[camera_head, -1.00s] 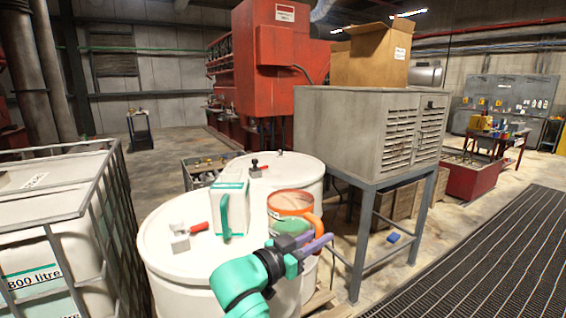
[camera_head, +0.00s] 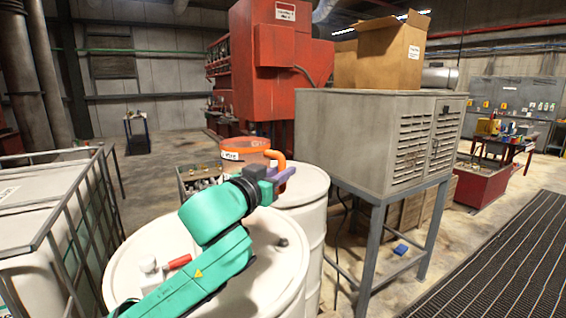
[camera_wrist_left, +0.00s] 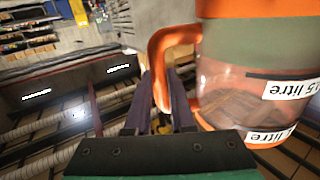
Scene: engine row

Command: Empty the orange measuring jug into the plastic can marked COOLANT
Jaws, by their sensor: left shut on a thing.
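The orange measuring jug (camera_head: 246,150) is held up above the white drums in the head view, roughly upright. My left gripper (camera_head: 282,177) is shut on its orange handle (camera_head: 277,158). In the wrist view the jug (camera_wrist_left: 245,85) is close on the right, with its handle (camera_wrist_left: 163,62) between my fingers (camera_wrist_left: 158,105). A grey-green band of liquid shows in the jug, and its litre labels appear upside down in this view. The plastic can marked COOLANT does not show now; my left arm covers where it stood on the near drum. My right gripper is out of view.
The near white drum (camera_head: 262,275) carries a red-handled tap (camera_head: 176,262); another drum (camera_head: 308,195) stands behind. A caged tank (camera_head: 40,215) is at the left. A grey louvred cabinet (camera_head: 345,135) on a stand, topped by a cardboard box (camera_head: 375,55), stands close right.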

